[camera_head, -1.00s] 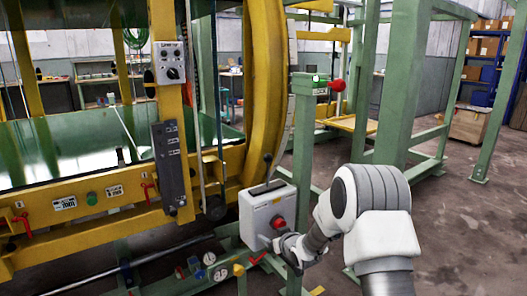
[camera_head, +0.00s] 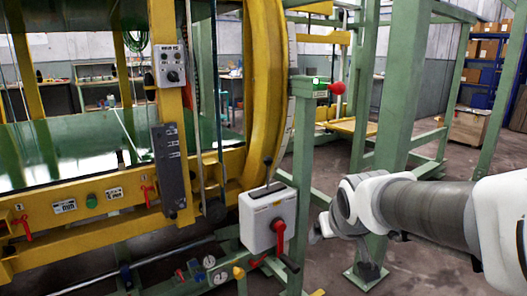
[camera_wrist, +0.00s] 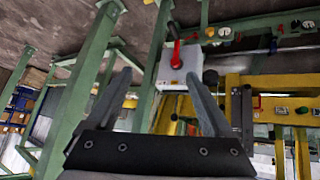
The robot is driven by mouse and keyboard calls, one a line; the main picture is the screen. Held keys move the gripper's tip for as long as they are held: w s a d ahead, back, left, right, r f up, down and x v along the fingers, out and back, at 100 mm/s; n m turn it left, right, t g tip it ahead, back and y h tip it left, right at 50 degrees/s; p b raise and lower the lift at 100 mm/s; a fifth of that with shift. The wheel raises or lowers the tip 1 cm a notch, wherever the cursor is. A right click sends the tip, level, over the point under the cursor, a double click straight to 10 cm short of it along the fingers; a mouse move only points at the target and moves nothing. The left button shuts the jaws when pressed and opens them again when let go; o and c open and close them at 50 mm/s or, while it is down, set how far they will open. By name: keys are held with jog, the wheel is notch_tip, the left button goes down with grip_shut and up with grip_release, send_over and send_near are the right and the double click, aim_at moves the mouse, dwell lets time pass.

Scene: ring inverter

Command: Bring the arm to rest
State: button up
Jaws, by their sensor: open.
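My gripper (camera_wrist: 158,76) is open in the wrist view, its two grey fingers spread wide with nothing between them. In the head view my arm reaches in from the right edge, and the gripper end hangs right of a white switch box, apart from it. The white box (camera_head: 257,222) stands beside a green post and carries a red rotary handle (camera_head: 279,234), which points downward. The box also shows in the wrist view (camera_wrist: 180,62), beyond the fingers, with its red handle (camera_wrist: 175,52).
A green post (camera_head: 303,150) with a red knob (camera_head: 337,88) rises behind the box. A thicker green column (camera_head: 398,90) stands close behind my arm. The yellow ring frame (camera_head: 262,90) and a control panel fill the left. Open floor (camera_head: 440,270) lies below my arm.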

jog(key=s+m+g, duration=0.1)
jog(key=s+g, duration=0.1)
jog(key=s, duration=1.6)
notch_tip(320, 180, up, 28)
jog(key=p, duration=2.8)
jog(key=shift+s+r, duration=0.15)
jog(key=shift+s, duration=0.1)
